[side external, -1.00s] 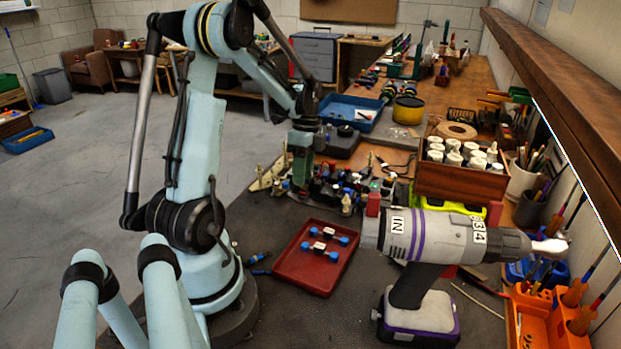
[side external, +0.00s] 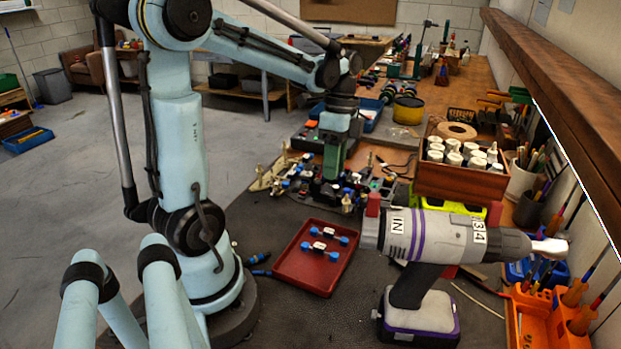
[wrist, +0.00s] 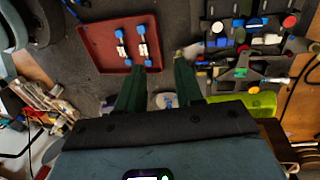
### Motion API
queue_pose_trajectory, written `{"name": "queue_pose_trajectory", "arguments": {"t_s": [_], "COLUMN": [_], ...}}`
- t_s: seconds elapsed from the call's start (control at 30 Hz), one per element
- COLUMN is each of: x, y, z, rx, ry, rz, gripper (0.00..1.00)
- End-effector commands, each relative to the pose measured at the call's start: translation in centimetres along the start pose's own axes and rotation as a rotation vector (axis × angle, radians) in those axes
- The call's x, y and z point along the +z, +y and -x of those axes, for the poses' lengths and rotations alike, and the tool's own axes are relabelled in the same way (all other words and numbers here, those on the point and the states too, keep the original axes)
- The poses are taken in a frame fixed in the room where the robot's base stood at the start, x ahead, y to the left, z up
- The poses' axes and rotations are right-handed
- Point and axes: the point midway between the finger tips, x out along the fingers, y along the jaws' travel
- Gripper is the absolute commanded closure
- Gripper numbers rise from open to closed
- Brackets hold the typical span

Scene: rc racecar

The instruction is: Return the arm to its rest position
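My gripper (side external: 332,172) points down in the side external view, over or beside a cluster of small black, blue and red parts (side external: 365,187) on the bench. Its exact height above them is hard to tell. In the wrist view its two green fingers (wrist: 162,66) stand apart, with nothing seen held between them. My light blue arm is bent, with its forearm reaching right across the side external view.
A red tray (side external: 287,270) holds two blue-and-white parts. A grey and purple drill (side external: 425,312) stands to its right. Behind are a wooden box of white bottles (side external: 438,180), a yellow tin (side external: 408,115) and a blue tray (side external: 373,124).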

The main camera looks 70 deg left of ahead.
Motion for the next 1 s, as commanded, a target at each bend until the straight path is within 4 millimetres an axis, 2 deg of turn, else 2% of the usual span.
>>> {"name": "queue_pose_trajectory", "arguments": {"t_s": [0.27,0.47,0.73,1.0], "x": [-0.3,-2.6,-6.7,-9.3], "y": [0.2,2.3,6.2,9.3], "z": [0.0,0.2,0.0,-0.6], "rx": [-0.018,-0.161,-0.387,-0.447], "ry": [0.002,0.045,0.279,0.574], "rz": [0.013,0.155,0.44,0.648], "gripper": [0.64,0.64,0.64,0.64]}}
